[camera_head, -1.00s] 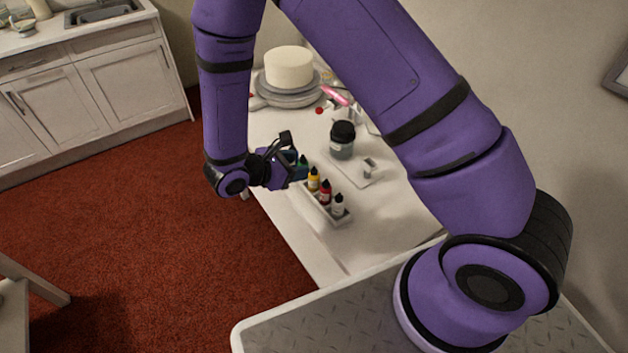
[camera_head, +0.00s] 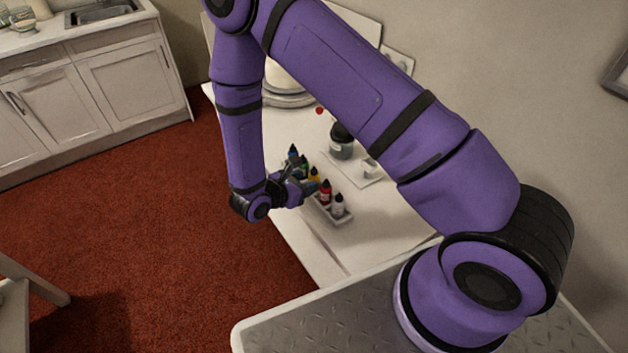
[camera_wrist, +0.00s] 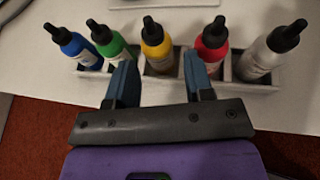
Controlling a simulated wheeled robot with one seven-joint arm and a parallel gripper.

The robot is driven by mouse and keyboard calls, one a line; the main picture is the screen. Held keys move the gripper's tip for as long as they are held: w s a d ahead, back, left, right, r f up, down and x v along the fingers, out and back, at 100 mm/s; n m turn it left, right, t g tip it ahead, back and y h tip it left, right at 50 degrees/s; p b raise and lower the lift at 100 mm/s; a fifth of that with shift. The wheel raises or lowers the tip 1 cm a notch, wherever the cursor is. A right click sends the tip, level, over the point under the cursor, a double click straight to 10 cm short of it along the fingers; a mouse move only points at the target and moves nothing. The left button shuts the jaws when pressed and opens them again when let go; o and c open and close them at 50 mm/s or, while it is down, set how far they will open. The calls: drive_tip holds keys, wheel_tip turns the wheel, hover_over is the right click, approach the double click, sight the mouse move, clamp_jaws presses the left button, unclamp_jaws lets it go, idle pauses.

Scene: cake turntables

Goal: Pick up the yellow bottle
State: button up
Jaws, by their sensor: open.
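The yellow bottle (camera_wrist: 156,48) with a black pointed cap stands in a white compartmented rack (camera_wrist: 266,88), in the middle of a row of bottles. In the head view the yellow bottle (camera_head: 314,174) is partly hidden by my gripper. My gripper (camera_wrist: 163,75) is open, with its two blue fingers pointing at the row. In the wrist view the yellow bottle shows in the gap between the fingertips, a little beyond them. The head view shows my gripper (camera_head: 308,187) low at the rack's left side.
A green bottle (camera_wrist: 112,46) and a blue bottle (camera_wrist: 75,46) stand left of the yellow one. A red bottle (camera_wrist: 211,48) and a white bottle (camera_wrist: 262,60) stand right of it. A dark-lidded jar (camera_head: 341,142) and a cake turntable (camera_head: 290,99) stand farther back.

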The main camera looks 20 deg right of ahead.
sight(310, 178)
drive_tip(key=x, duration=0.4)
drive_tip(key=shift+w+d+f, duration=0.15)
drive_tip(key=shift+w+d, duration=0.15)
drive_tip(key=c, duration=0.4)
drive_tip(key=shift+c, duration=0.2)
drive_tip(key=shift+r, duration=5.05)
